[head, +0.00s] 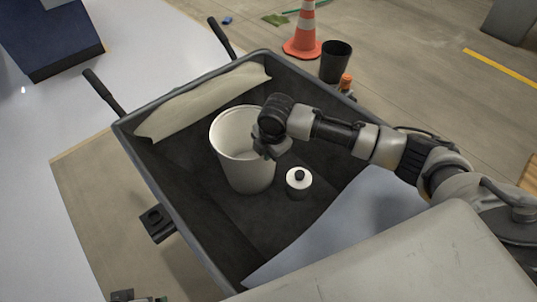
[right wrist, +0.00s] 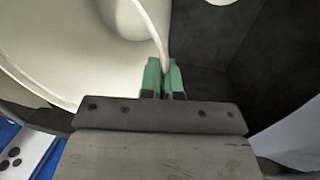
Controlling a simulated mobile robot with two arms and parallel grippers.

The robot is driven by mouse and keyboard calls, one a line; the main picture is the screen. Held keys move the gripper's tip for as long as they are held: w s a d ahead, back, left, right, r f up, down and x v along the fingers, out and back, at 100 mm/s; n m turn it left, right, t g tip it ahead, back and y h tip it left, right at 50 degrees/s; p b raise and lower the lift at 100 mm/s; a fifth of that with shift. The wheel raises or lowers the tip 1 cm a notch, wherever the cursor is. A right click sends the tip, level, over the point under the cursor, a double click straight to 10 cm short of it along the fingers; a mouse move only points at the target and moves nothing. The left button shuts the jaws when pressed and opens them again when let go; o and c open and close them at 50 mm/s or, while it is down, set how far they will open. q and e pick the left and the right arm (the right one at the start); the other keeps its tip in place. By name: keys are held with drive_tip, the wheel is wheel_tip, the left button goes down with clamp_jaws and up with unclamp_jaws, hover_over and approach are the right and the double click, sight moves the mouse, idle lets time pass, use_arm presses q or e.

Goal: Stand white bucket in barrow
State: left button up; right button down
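The white bucket (head: 243,172) is inside the dark barrow (head: 170,205), upright or nearly so. Whether its base touches the barrow floor I cannot tell. My right gripper (head: 270,153) is at the bucket's right rim. In the right wrist view the green fingertips of the right gripper (right wrist: 165,78) are closed with the thin wall of the bucket (right wrist: 60,60) between them. Part of the far rim is hidden behind the right wrist. A small dark and green piece at the bottom left edge of the head view may be my left gripper (head: 135,297), mostly cut off.
A small white-topped dark canister (head: 299,181) stands in the barrow right of the bucket. A beige sheet (head: 205,100) lies along the handle end and a grey-blue sheet (head: 330,225) at the near right. A traffic cone (head: 304,35) and black bin (head: 335,62) stand outside.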

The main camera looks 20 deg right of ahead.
drive_tip(key=shift+f, duration=0.4)
use_arm(q)
drive_tip(key=shift+s+r, duration=0.15)
drive_tip(key=shift+r, duration=0.3)
use_arm(e)
drive_tip(key=c, duration=1.7)
unclamp_jaws()
drive_tip(key=shift+f, duration=0.1)
drive_tip(key=o, duration=0.4)
drive_tip(key=shift+c, duration=0.2)
use_arm(q)
drive_tip(key=shift+f, duration=0.1)
